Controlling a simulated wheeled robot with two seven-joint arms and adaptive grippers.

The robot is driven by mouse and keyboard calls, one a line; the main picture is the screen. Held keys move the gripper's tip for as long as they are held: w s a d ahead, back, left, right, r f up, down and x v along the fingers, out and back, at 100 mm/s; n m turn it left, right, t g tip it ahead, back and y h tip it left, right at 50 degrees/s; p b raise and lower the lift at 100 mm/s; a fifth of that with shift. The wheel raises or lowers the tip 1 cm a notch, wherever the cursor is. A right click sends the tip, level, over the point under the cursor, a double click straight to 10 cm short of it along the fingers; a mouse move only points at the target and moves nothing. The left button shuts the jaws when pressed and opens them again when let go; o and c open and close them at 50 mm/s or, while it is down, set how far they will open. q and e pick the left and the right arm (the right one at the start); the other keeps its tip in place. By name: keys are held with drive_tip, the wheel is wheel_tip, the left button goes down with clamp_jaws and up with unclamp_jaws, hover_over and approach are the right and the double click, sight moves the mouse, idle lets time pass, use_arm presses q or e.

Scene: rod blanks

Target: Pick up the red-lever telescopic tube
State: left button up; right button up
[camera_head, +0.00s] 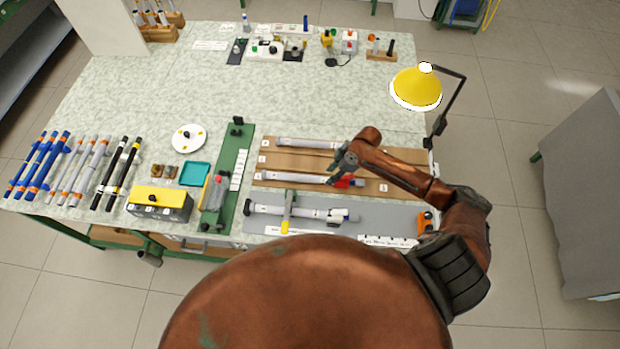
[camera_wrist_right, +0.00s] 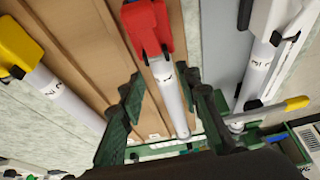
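The red-lever telescopic tube (camera_head: 300,178) lies in the middle lane of the brown wooden board. It is a pale grey-white tube with a red lever clamp (camera_head: 350,183) near its right end. In the right wrist view the tube (camera_wrist_right: 170,98) runs between the fingers, with the red clamp (camera_wrist_right: 148,27) beyond the fingertips. My right gripper (camera_head: 341,168) is over the tube, just left of the red clamp. In the wrist view its green fingers (camera_wrist_right: 160,80) are apart, one on each side of the tube, with gaps visible. My left gripper is not in view.
Another tube (camera_head: 305,143) lies in the board's far lane; a yellow-lever tube (camera_wrist_right: 65,98) shows in the wrist view. A tube (camera_head: 265,210) with a yellow-handled clamp lies on the grey mat (camera_head: 385,218) nearer me. A yellow lamp (camera_head: 415,88) stands at the right.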

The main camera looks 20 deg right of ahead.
sight(327, 178)
drive_tip(key=x, duration=0.3)
drive_tip(key=shift+a+f, duration=0.25)
drive_tip(key=shift+f, duration=0.15)
drive_tip(key=c, duration=0.6)
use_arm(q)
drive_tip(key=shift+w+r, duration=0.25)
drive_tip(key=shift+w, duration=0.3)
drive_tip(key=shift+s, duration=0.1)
